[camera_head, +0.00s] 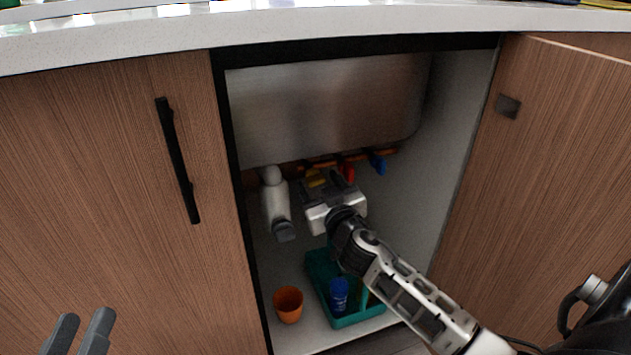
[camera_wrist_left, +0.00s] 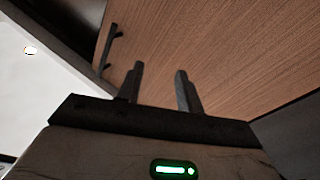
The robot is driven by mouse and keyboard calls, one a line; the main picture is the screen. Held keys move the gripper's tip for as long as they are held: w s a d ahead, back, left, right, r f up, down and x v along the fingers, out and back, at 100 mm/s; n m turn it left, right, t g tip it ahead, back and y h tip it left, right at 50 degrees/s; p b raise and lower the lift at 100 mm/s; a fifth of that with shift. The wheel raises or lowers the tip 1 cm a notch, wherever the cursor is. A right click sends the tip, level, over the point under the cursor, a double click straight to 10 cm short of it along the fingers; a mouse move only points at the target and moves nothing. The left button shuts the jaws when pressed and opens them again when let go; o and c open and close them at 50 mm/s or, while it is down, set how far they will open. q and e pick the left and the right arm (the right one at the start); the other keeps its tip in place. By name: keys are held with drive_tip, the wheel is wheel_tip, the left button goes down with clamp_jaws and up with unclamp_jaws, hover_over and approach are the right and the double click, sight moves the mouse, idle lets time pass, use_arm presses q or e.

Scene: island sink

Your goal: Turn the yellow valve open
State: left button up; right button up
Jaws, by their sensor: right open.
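The yellow valve (camera_head: 315,180) is on the copper pipework under the sink, at the back of the open cabinet. It is small and partly hidden by my right gripper (camera_head: 328,180). My right gripper reaches into the cabinet, its open fingers at or close beside the yellow valve; I cannot tell whether they touch it. My left gripper (camera_head: 79,332) is low at the left of the head view, outside the cabinet in front of the closed door. In the left wrist view its two fingers (camera_wrist_left: 160,88) stand apart with nothing between them.
A red valve (camera_head: 348,172) and a blue valve (camera_head: 379,164) sit to the right of the yellow one. A white drain pipe (camera_head: 274,200) hangs at left. Below are an orange cup (camera_head: 288,304) and a teal caddy (camera_head: 343,321) holding a blue container (camera_head: 339,293). The right door (camera_head: 540,170) stands open.

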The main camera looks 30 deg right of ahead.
sight(315, 179)
drive_tip(key=x, duration=0.2)
drive_tip(key=shift+w, duration=0.4)
drive_tip(key=c, duration=1)
use_arm(q)
drive_tip(key=shift+w+r+m+t, duration=0.2)
drive_tip(key=shift+r+m+t, duration=0.25)
drive_tip(key=shift+r, duration=0.25)
